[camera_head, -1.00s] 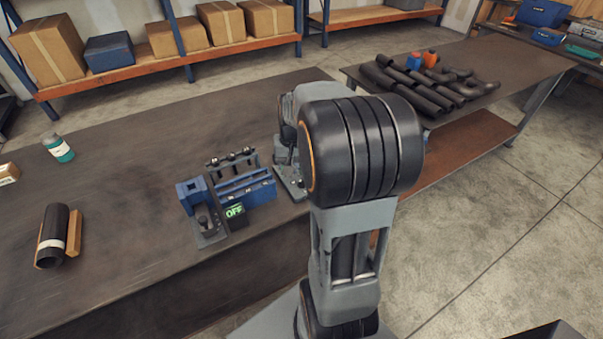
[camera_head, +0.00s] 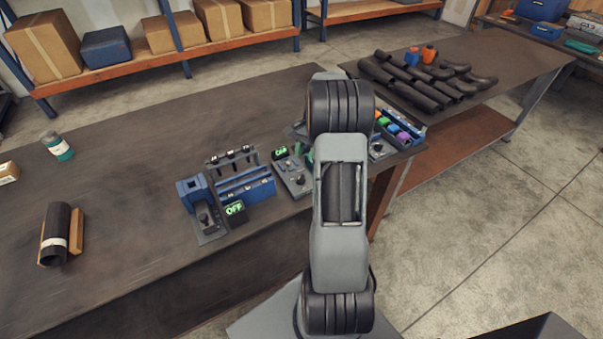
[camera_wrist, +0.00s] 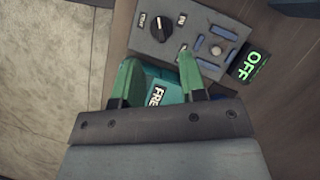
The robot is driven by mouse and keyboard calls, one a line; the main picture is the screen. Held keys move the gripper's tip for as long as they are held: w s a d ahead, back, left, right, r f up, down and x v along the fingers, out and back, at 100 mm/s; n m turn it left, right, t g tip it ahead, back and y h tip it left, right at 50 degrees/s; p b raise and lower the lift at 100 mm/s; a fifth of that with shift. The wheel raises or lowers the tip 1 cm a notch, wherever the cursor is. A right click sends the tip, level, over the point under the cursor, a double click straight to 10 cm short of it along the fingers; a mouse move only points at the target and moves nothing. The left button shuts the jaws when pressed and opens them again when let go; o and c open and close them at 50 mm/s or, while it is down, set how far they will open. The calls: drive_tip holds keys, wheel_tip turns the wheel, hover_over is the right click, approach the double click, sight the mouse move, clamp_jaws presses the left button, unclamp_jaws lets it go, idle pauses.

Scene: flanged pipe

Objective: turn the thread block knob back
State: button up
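A grey block (camera_wrist: 148,54) with a black round knob (camera_wrist: 159,29) shows in the wrist view. A white mark on the knob points away from my gripper, between two small labels. A black display (camera_wrist: 252,65) beside the block reads OFF in green. In the head view, what looks like the same block (camera_head: 290,172) stands near the table's front edge, with its knob (camera_head: 299,180) and a lit display (camera_head: 280,153). My gripper (camera_wrist: 158,62) is open, its green fingers apart and short of the knob in the picture. A teal piece (camera_wrist: 154,86) lettered FRE shows between the fingers.
Left of the block stand a blue rack (camera_head: 247,187) and another knobbed block (camera_head: 205,218) with an OFF display (camera_head: 235,208). To the right, partly behind my arm, is a tray of coloured pieces (camera_head: 401,131).

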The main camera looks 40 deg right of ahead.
sight(301, 176)
drive_tip(key=p+x, duration=0.1)
drive_tip(key=x, duration=0.7)
clamp_jaws()
idle(0.3)
